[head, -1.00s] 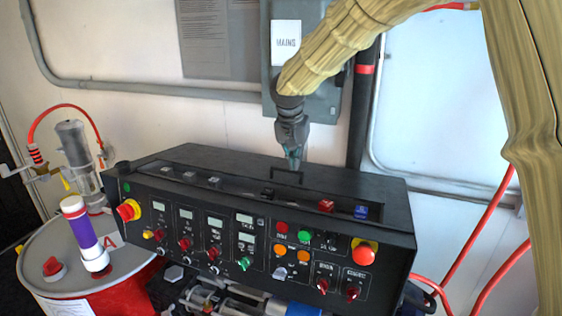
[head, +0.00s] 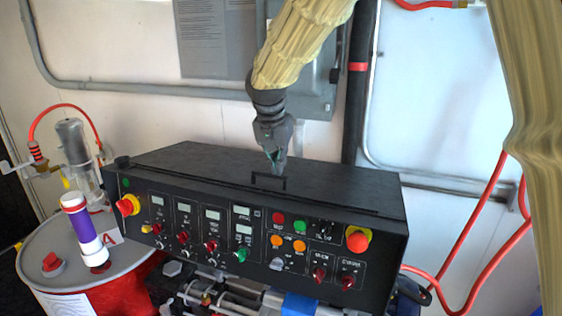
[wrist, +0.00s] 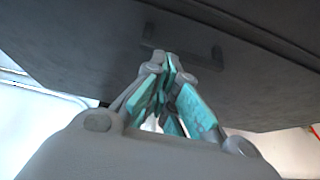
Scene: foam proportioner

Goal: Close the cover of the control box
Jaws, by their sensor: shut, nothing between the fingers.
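The control box (head: 330,262) is a long black console with gauges, knobs and buttons on its sloped front. Its black cover (head: 200,160) lies down over the top, and the row of switches under it is hidden. A black handle (head: 268,180) stands on the cover near its front edge. My gripper (head: 278,171) is shut and empty, pointing down just behind the handle; I cannot tell whether it touches the cover. In the wrist view my gripper (wrist: 175,65) has its teal-padded fingertips close to the dark cover (wrist: 90,70) and the handle (wrist: 180,50).
A red and white drum (head: 60,262) with a purple-banded cylinder (head: 84,228) stands at the left. Red hoses (head: 470,235) hang at the right. A grey cabinet (head: 318,90) and a black pipe (head: 350,120) are on the wall behind. Red and yellow stop buttons stick out at both ends of the panel.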

